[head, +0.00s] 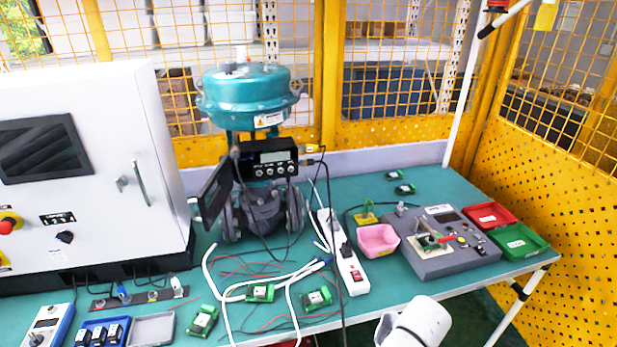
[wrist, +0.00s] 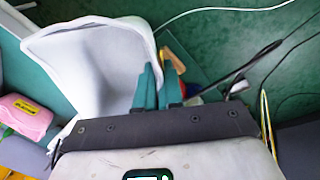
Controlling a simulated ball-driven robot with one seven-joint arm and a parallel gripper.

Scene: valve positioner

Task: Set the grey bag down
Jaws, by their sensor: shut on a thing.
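The grey bag (wrist: 85,62), pale and open-mouthed with a thick rim, shows at the upper left of the wrist view. My gripper (wrist: 160,72) has two teal fingers, shut on the bag's rim at its right side. The bag hangs to the left of the fingers, and the exact pinch is partly hidden. The bag does not show in the head view, where only a white part of my arm appears at the bottom edge. I cannot tell whether the bag touches a surface.
The teal table (head: 420,190) holds a pink bowl (head: 377,241), a grey instrument box (head: 450,262), red (head: 490,216) and green (head: 517,241) trays, a power strip (head: 350,268) and loose cables. A pink object (wrist: 25,117) lies left in the wrist view. The table's back right is fairly clear.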

